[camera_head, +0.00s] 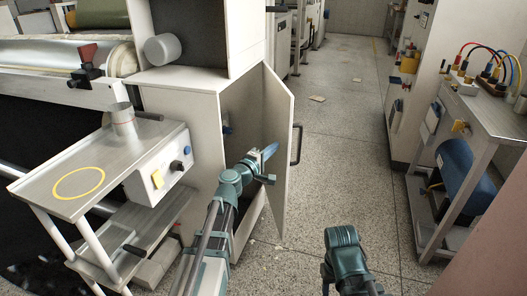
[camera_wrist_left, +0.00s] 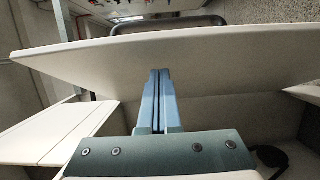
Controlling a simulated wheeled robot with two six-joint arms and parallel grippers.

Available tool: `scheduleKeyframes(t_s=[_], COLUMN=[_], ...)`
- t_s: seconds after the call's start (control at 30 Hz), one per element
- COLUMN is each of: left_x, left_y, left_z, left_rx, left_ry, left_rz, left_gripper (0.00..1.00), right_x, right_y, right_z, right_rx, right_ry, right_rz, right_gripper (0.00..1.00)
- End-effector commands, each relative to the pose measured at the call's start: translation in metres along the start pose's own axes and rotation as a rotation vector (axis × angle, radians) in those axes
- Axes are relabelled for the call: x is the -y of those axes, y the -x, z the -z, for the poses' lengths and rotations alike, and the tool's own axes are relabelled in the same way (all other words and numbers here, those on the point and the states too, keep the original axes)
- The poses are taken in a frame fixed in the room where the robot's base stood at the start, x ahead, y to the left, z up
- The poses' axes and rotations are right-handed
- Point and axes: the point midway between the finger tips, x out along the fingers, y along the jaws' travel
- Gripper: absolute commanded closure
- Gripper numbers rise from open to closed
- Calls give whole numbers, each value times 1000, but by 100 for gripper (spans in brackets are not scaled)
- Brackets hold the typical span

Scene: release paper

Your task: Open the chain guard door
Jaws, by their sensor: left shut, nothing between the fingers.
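The chain guard door (camera_head: 277,130) is a pale panel on the white cabinet, standing ajar and swung out toward the aisle. Its dark handle (camera_head: 297,145) is on the outer face, to the right. My left gripper (camera_head: 268,153) is on the inner side of the door, between it and the cabinet opening. In the left wrist view, its blue fingers (camera_wrist_left: 160,75) are shut together and empty, pointing at the door's inner face (camera_wrist_left: 215,65). Whether they touch it I cannot tell. The handle (camera_wrist_left: 170,23) shows beyond the door's edge. My right arm's fingers are not visible.
A metal side table (camera_head: 50,190) with a control box (camera_head: 165,165) stands left of the cabinet. A cart with a blue cylinder (camera_head: 465,170) and cables stands at the right. The speckled floor (camera_head: 345,130) to the door's right is mostly clear, with small scraps.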

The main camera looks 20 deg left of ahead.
Motion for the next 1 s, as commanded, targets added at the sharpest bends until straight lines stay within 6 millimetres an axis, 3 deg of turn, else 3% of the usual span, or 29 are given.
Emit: scheduleKeyframes(t_s=[0.67,0.87,1.0], left_x=[0,0,0], left_y=[-10,-35,-65], left_z=[-13,-41,-67], left_rx=[-20,-96,-187], left_ry=[0,0,0], left_rz=[0,0,0], left_gripper=[100,100,100], right_x=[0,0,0], right_y=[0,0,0], right_z=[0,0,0], right_rx=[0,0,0], right_ry=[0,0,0], right_rz=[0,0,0], right_gripper=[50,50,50])
